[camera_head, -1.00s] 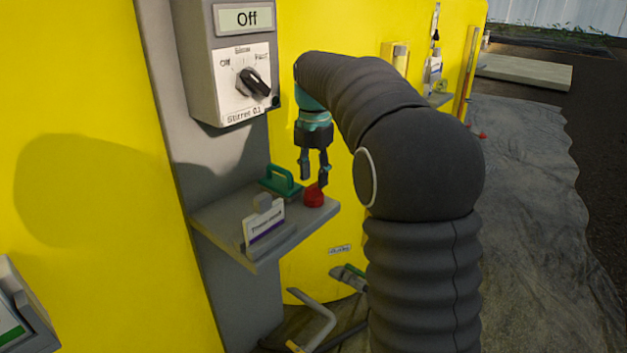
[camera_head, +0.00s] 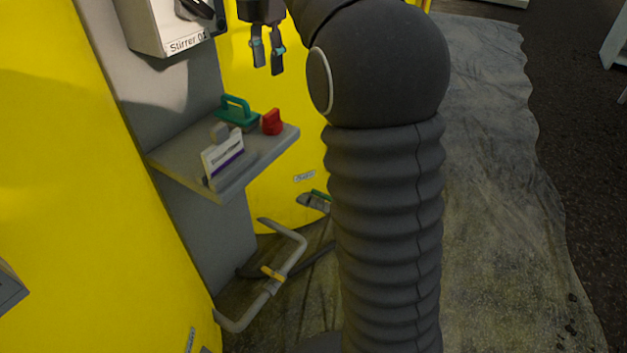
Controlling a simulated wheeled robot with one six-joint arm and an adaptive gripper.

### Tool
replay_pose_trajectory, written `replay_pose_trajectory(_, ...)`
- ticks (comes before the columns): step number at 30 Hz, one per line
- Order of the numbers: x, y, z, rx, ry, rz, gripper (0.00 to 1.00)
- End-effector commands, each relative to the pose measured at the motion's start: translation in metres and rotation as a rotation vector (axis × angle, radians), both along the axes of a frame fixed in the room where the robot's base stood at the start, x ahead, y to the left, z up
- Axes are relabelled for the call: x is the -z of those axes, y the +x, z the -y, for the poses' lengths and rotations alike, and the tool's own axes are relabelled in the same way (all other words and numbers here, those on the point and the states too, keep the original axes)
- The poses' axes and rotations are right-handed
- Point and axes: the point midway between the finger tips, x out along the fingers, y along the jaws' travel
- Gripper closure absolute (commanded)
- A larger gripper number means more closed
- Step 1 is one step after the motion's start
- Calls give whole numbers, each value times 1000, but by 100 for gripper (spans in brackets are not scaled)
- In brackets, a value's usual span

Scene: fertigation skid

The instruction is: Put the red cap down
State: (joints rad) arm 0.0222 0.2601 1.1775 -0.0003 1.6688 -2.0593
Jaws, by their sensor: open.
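The red cap (camera_head: 272,122) rests on the small grey shelf (camera_head: 176,159), near the shelf's right end. My gripper (camera_head: 267,59) is open and empty. It hangs above the cap with a clear gap and does not touch it. The upper part of the gripper is cut off by the top edge of the view.
A green handled block (camera_head: 238,111) sits on the shelf just left of the cap. A white label holder (camera_head: 222,161) stands near the front. The Stirrer control box (camera_head: 160,28) is above the shelf. Yellow tanks (camera_head: 55,180) flank it, and grey pipework (camera_head: 285,262) runs below.

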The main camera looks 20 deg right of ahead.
Motion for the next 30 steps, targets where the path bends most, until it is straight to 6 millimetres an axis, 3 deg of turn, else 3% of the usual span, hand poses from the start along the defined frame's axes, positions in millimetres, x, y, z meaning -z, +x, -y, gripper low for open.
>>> replay_pose_trajectory(5,-3,-52,-3,333,24,78,60)
replay_pose_trajectory(14,25,-143,-7,939,134,204,60)
replay_pose_trajectory(24,96,-244,-10,1601,359,288,60)
replay_pose_trajectory(30,137,-282,-11,1876,484,293,60)
